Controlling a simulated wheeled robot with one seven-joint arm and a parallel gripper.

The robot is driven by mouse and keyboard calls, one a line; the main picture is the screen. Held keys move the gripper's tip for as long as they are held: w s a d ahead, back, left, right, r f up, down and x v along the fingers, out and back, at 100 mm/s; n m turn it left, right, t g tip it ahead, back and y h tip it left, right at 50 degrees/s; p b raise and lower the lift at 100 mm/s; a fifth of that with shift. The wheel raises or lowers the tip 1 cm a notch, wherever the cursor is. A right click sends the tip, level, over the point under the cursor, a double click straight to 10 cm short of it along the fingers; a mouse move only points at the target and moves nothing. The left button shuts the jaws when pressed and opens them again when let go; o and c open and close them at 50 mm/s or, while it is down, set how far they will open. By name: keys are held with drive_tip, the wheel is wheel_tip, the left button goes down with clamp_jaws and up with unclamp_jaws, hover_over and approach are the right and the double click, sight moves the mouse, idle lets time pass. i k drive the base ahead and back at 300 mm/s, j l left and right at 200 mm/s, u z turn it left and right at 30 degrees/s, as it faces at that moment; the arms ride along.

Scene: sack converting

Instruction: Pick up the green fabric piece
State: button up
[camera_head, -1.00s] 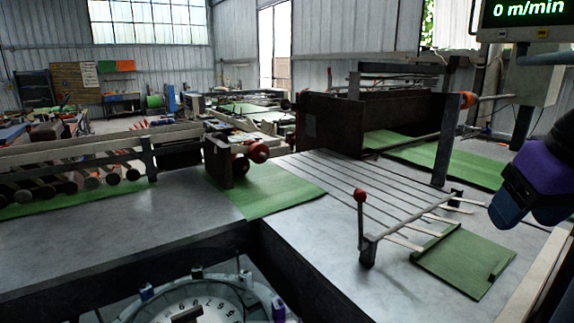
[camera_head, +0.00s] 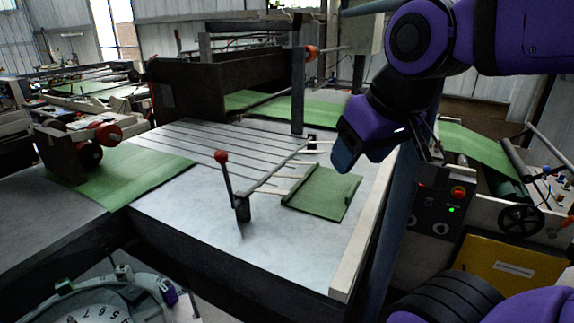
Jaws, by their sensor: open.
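The green fabric piece (camera_head: 322,194) lies flat on the grey metal table (camera_head: 290,240), near its right side, with raised or folded strips along its edges. The thin slats of the rack end at its left edge. My gripper (camera_head: 343,158) is just above and to the right of the piece in the picture, apart from it as far as I can see. It is open and I see nothing in it. Its fingers are dark and partly merged with the wrist, so their gap is hard to make out.
A lever with a red knob (camera_head: 221,157) stands left of the piece. Longer green fabric (camera_head: 130,172) runs under rollers at the left. A pale rail (camera_head: 362,245) edges the table's right side. A control box with a green light (camera_head: 437,205) stands beyond it.

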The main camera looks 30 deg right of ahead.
sight(324, 193)
drive_tip(key=k+j, duration=0.1)
drive_tip(key=k+l+u, duration=0.1)
drive_tip(key=l, duration=1.1)
drive_tip(key=i+l, duration=0.1)
drive_tip(key=l, duration=0.5)
drive_tip(key=i+l, duration=0.1)
drive_tip(key=l, duration=0.45)
drive_tip(key=i+l+z, duration=0.1)
drive_tip(key=i+l, duration=0.15)
drive_tip(key=l, duration=0.15)
